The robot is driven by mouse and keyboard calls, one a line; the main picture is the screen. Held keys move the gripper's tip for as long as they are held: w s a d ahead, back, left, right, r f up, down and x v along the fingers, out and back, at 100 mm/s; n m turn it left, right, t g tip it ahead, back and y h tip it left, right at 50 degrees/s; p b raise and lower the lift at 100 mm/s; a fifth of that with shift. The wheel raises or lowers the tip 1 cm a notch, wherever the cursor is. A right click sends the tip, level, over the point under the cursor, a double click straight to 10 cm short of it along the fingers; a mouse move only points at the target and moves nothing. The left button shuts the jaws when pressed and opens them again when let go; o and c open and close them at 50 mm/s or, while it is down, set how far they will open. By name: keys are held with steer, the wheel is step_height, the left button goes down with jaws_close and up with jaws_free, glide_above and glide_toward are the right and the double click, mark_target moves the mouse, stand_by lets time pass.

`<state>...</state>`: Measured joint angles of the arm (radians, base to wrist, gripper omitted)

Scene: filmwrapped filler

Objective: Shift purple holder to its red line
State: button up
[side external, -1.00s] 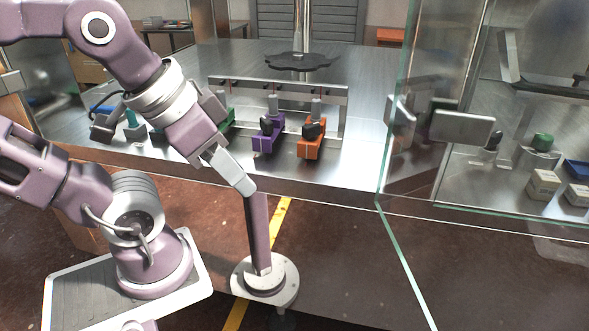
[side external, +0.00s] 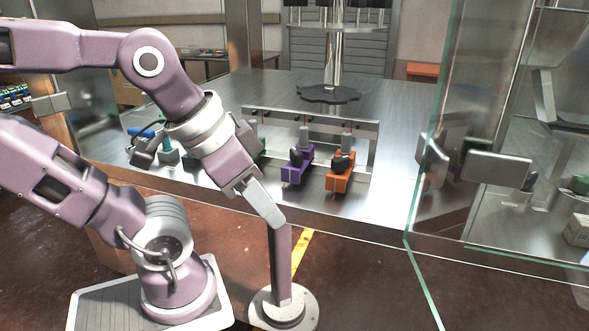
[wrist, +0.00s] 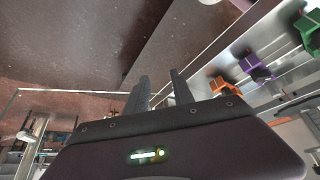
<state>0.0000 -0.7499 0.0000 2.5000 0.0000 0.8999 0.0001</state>
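The purple holder (side external: 297,170) sits on the steel bench below a low rail, with a dark part on top. It also shows in the wrist view (wrist: 251,63) at the upper right. My gripper (wrist: 158,88) has its two dark fingers apart with nothing visible between them. In the side view, the end of my arm is in front of the bench edge, to the left of and nearer the camera than the purple holder, not touching it. I cannot clearly make out a red line for the purple holder.
An orange holder (side external: 340,178) is right of the purple one. A green holder (wrist: 306,27) is on the other side, mostly hidden by my arm in the side view. A glass panel (side external: 455,120) stands at right. A post on a round flange (side external: 283,312) stands below my arm.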

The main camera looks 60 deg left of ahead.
steer(key=shift+o, duration=1.3)
steer(key=shift+w, duration=0.1)
steer(key=o, duration=0.6)
steer(key=w+a+n, duration=0.1)
steer(key=w+a, duration=0.2)
steer(key=w+a+n+y, duration=0.1)
steer(key=w+a+n, duration=0.1)
steer(key=w+a, duration=0.1)
steer(key=shift+w+r+g, duration=0.15)
steer(key=shift+w+g, duration=0.25)
steer(key=n+g+y, duration=0.2)
steer(key=n, duration=0.4)
glide_above(290, 168)
steer(key=s+d, duration=0.2)
step_height(290, 168, down, 5)
steer(key=x, duration=0.6)
steer(key=shift+w+a+f, duration=0.2)
steer(key=shift+w+f, duration=0.05)
steer(key=shift+w, duration=0.1)
steer(key=shift+s, duration=0.1)
jaws_close()
